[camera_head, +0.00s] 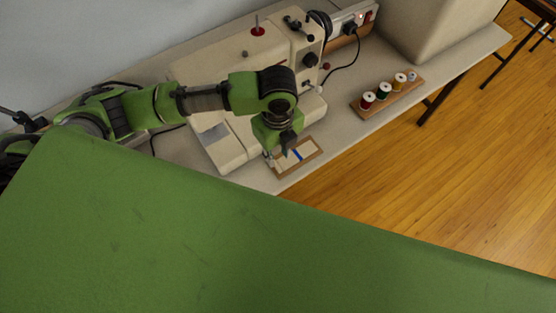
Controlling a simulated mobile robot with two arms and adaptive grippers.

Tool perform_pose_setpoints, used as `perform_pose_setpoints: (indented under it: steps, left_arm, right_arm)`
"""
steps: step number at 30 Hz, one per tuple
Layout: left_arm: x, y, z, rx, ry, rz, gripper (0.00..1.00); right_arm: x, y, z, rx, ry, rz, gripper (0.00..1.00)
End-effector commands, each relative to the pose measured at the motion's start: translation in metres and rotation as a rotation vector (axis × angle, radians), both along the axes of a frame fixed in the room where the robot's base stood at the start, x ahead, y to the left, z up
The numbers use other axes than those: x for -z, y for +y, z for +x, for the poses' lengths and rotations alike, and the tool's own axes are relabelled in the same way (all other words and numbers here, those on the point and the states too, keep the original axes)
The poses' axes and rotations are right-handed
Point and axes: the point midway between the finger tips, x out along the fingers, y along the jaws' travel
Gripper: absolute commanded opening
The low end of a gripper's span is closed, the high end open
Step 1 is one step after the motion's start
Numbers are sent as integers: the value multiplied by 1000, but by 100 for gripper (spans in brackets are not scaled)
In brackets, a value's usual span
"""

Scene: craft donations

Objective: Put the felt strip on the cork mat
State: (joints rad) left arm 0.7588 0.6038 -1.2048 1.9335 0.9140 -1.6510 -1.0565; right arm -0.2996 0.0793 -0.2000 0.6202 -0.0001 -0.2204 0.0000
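A small brown-edged mat (285,170), which looks like the cork mat, lies near the table's front edge. A pale piece lies within its border, with a narrow blue strip (297,154) across it. The blue strip may be the felt strip; it is too small to be sure. My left gripper (281,153) points down at the mat's left and back side, close by the blue strip, and hides part of the mat. Its fingers are dark and small, so their opening and any contact with the strip are unclear. My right gripper is not in view.
A cream sewing machine (223,69) stands behind and left of the gripper. A wooden rack (379,104) with several thread spools is to the right. A power strip (355,22) with a black cable and a beige bin (432,32) are at the back. Wood floor lies beyond the table's front edge.

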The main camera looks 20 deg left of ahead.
Motion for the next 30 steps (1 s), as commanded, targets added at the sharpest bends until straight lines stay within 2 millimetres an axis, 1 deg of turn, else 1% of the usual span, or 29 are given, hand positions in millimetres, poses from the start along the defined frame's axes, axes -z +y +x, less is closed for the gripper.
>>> perform_pose_setpoints:
  steps: [1, 3, 6, 10, 15, 30]
  left_arm:
    - [-11, 0, 1, 2, -5, -1, 25]
    - [-25, -1, 1, 2, -5, -1, 25]
    - [-41, -1, 1, 2, -3, -2, 25]
    - [-54, 0, 0, 1, 0, -1, 25]
    - [-59, 0, 0, 0, 0, 0, 25]
    - [-58, 0, 0, 0, 1, -1, 25]
  right_arm:
    - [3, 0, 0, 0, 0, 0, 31]
    - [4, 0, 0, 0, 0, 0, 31]
    - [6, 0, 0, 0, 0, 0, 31]
    - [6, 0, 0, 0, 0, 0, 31]
    - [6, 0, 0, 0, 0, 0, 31]
    - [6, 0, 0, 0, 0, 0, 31]
